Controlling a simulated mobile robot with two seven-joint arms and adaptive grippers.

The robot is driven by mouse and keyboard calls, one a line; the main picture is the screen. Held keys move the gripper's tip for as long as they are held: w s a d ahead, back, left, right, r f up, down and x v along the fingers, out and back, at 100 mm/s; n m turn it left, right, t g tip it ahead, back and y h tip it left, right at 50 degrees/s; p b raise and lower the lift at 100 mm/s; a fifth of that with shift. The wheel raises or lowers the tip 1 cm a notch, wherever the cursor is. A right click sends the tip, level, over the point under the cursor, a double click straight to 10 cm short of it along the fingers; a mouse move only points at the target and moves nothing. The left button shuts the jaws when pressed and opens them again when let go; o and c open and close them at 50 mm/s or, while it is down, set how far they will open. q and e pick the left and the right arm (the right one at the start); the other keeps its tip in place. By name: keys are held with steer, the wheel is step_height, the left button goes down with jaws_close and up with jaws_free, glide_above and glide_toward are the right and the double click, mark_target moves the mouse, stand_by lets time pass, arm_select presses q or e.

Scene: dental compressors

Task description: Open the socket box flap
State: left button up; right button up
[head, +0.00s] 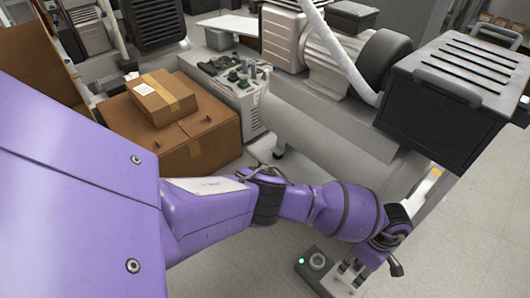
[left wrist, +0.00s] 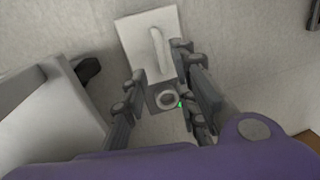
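A small grey socket box (head: 318,262) with a round socket and a lit green light is at the bottom of the head view. In the left wrist view, the box (left wrist: 165,97) shows its round socket and green light below a pale plate (left wrist: 137,38) with a raised grey bar. I cannot tell which part is the flap. My left gripper (head: 352,274) is at the box, its fingers pointing down over its right part. In the left wrist view, the gripper (left wrist: 165,108) has its fingers apart on either side of the box; contact is unclear. My right gripper is out of view.
A black-sided case (head: 445,110) with a ribbed grey lid stands above right of my left gripper. Compressor machines (head: 325,50) stand at the back. Cardboard boxes (head: 215,135) are stacked at left centre. Pale floor (head: 470,235) is clear at lower right.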

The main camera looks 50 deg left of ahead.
arm_select(q)
steer(key=b, duration=0.2)
glide_above(349, 278)
steer(key=s, duration=0.3)
steer(key=f, duration=0.4)
steer(key=shift+w+f, duration=0.25)
steer(key=shift+f, duration=0.35)
jaws_close()
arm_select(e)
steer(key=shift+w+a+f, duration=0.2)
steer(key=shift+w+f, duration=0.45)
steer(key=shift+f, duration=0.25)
